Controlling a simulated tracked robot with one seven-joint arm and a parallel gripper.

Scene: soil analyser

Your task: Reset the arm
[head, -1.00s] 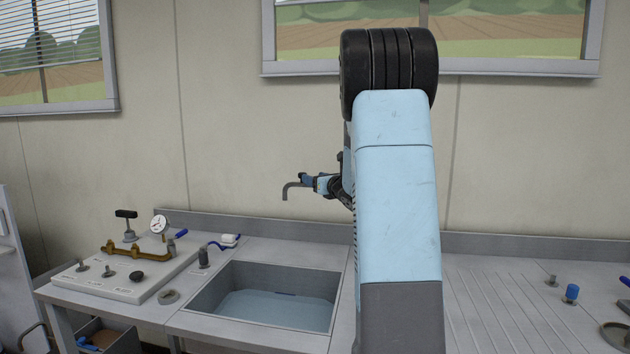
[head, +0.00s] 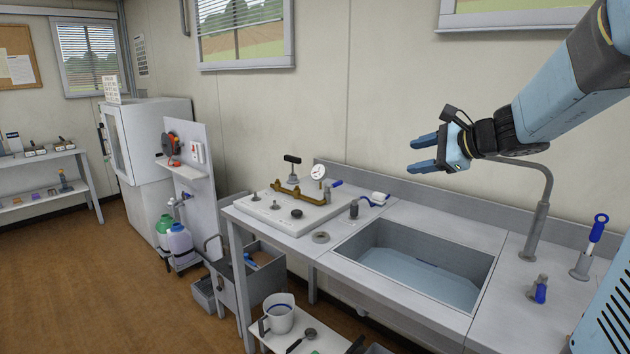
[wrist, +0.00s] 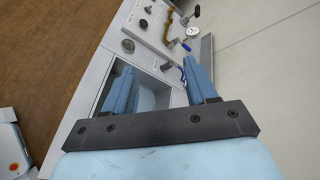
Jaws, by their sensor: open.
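My gripper (head: 424,154) is open and empty, held in the air above the sink. Its two blue fingers point left in the head view. In the wrist view both fingers (wrist: 158,92) are spread apart, with the sink basin and bench below and beyond them. My light-blue arm reaches in from the upper right of the head view. Nothing touches the fingers.
The sink (head: 420,270) holds water. A grey faucet (head: 541,205) rises on its right. A white panel with brass piping and a gauge (head: 318,171) sits left of it. A jug (head: 279,313) stands on a low shelf. The floor at left is clear.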

